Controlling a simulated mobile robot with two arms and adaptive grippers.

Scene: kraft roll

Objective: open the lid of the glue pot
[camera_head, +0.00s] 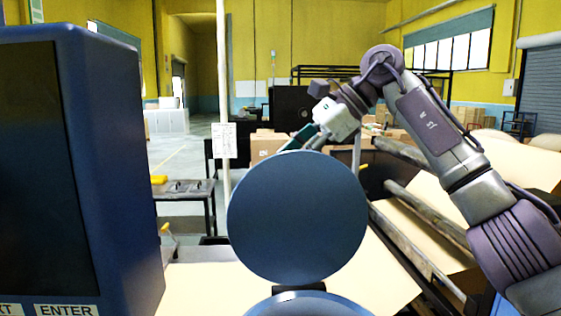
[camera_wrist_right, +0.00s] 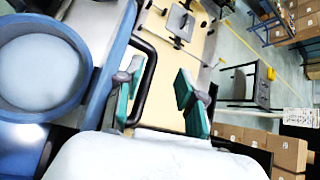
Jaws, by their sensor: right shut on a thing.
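The glue pot's lid (camera_head: 298,215) is a round blue disc standing upright on a dark hinge. The glue pot (camera_head: 310,305) shows only as a blue rim at the bottom edge. In the right wrist view the pot (camera_wrist_right: 60,112) is open, with pale contents, and the lid (camera_wrist_right: 112,62) shows edge-on. My right gripper (camera_head: 302,140) is behind the lid's upper edge, its fingertips partly hidden. My left gripper is out of view.
A large blue machine with a dark screen (camera_head: 25,170) stands close on the left. Kraft paper (camera_head: 205,290) lies behind the lid, with metal rollers (camera_head: 415,215) to the right. A dark table (camera_head: 187,192) and cardboard boxes (camera_head: 268,144) are farther back.

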